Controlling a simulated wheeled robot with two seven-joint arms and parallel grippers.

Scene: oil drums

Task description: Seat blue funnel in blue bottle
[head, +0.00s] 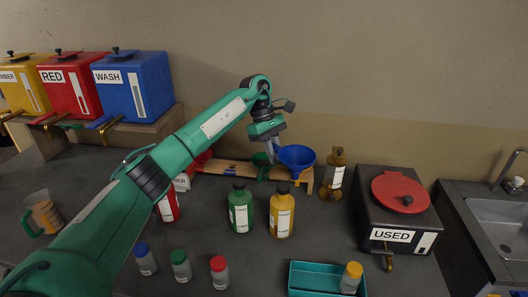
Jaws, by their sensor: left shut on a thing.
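The blue funnel (297,155) is at the right end of the wooden rack (228,168), at the back of the counter. My left gripper (272,152) is shut on the funnel's left side. I cannot tell whether the funnel rests in the rack or hangs just above it. No blue bottle shows clearly; my left arm covers part of the counter. A small clear bottle with a blue cap (145,259) stands at the front left. My right gripper is not in view.
A green bottle (240,210) and a yellow bottle (281,212) stand before the rack, with a red bottle (168,208) left of them. A teal tray (308,280) lies in front. The black USED box (392,212) stands right, near the sink (500,222).

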